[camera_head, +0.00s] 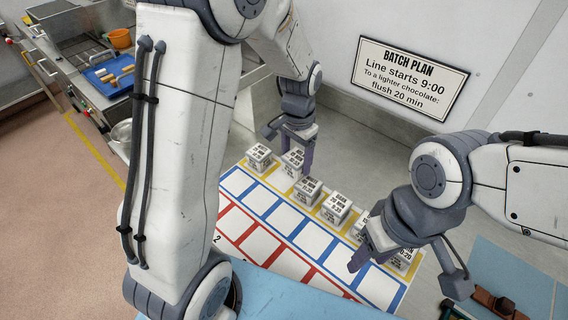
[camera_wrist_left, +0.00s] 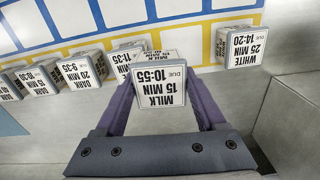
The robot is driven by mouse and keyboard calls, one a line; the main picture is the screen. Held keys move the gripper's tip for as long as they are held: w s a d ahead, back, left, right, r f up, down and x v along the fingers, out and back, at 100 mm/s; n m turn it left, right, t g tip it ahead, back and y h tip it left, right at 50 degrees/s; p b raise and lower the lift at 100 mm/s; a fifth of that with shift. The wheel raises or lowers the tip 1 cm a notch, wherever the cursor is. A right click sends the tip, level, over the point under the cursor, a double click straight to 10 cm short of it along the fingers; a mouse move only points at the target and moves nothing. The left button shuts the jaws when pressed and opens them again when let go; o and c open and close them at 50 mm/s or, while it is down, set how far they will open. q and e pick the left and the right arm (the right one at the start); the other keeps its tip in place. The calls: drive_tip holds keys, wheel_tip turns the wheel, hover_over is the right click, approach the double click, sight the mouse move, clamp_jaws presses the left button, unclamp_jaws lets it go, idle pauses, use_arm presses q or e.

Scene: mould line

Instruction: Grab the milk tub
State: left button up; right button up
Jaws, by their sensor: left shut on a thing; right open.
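The milk tub is a small pale cube labelled "MILK 15 MIN, DUE 10:55" in the left wrist view (camera_wrist_left: 158,86). In the head view it is the tub (camera_head: 292,161) under my left gripper (camera_head: 297,150). My left gripper is shut on it, a purple finger on each side. Whether the tub is clear of the surface below is hard to tell. My right gripper (camera_head: 378,258) is open, over the near right end of the tub row, and partly hides the tubs there.
A white tub (camera_wrist_left: 240,46) labelled 14:20 stands apart from the held tub. Several other tubs, including one marked dark 9:35 (camera_wrist_left: 82,70), stand in a row along the yellow-edged strip. The board's blue-framed and red-framed cells (camera_head: 284,217) look empty. A wall stands behind.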

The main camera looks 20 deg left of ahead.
use_arm(q)
drive_tip(key=s+d+r+p, duration=0.2)
drive_tip(key=d+r+p, duration=0.3)
drive_tip(key=r, duration=0.6)
drive_tip(key=shift+d+r+p, duration=0.25)
drive_tip(key=shift+d+p, duration=0.1)
drive_tip(key=shift+d, duration=0.7)
drive_tip(key=shift+w, duration=0.1)
